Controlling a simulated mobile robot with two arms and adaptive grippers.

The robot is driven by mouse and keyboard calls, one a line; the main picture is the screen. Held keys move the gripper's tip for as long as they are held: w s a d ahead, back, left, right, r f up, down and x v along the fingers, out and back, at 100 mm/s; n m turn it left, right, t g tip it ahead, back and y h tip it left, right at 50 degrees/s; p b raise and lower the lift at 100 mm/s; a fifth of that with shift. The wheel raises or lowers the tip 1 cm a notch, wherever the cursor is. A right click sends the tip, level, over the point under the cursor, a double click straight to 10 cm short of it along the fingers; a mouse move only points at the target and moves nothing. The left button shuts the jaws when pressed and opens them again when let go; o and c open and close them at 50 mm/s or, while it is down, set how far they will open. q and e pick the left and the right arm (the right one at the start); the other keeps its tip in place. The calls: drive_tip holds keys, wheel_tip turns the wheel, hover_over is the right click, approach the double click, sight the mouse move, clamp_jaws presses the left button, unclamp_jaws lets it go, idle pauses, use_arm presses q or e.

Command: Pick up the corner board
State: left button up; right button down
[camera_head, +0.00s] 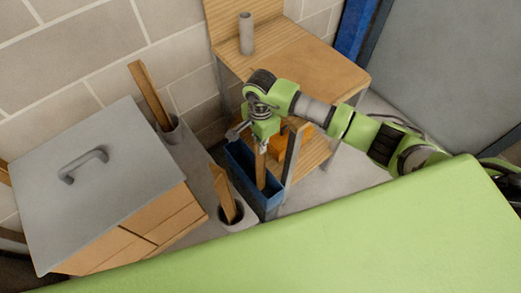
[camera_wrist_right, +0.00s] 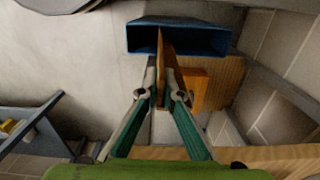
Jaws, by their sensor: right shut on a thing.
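My right gripper (camera_head: 262,142) comes in from the right, pointing down over a narrow blue bin (camera_head: 238,172). It is shut on a long brown board, the corner board (camera_head: 261,170), held near its upper end. The board stands roughly upright and its lower part reaches into the bin's opening; its bottom end is hard to make out. In the right wrist view, the two fingers (camera_wrist_right: 163,97) close on both sides of the corner board (camera_wrist_right: 165,55), seen edge-on, with the blue bin (camera_wrist_right: 205,40) beyond. My left gripper is not in view.
Two other brown boards (camera_head: 150,93) (camera_head: 224,195) lean in grey round holders. A grey-lidded wooden box (camera_head: 90,180) stands left. A wooden stand (camera_head: 295,60) with a grey cylinder (camera_head: 246,33) is close behind the arm. An orange block (camera_head: 304,130) sits beneath its top.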

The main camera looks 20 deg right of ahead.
wheel_tip(320, 180, up, 19)
drive_tip(key=p, duration=1)
drive_tip(key=shift+f, duration=0.2)
